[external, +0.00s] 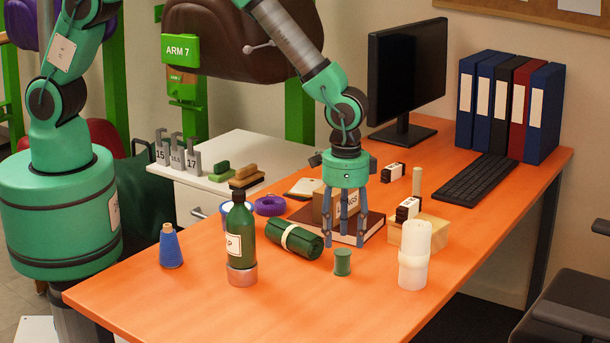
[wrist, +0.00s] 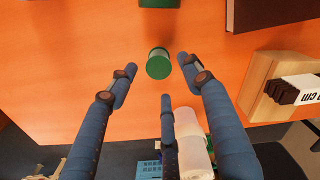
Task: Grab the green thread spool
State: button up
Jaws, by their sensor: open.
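The green thread spool (external: 342,262) stands upright on the orange table, between the rolled green cloth and the white cylinder. In the wrist view the spool (wrist: 158,66) shows from above, ahead of and between the fingertips. My gripper (external: 345,230) points down above the table with its blue fingers spread. In the external view it appears just above and behind the spool. The wrist view shows the three fingers of my gripper (wrist: 160,82) open and empty, with no finger visibly touching the spool.
A white cylinder (external: 413,260) and wooden block (external: 430,229) are right. A dark book (external: 370,228) with a box (external: 325,205) on it lies behind. The table in front is clear.

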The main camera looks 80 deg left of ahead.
aim_at(343, 252)
jog(key=shift+f, duration=0.2)
jog(key=shift+s+f+b, duration=0.1)
jog(key=shift+f+b, duration=0.65)
jog(key=shift+f, duration=1.75)
jog(key=c, duration=1.2)
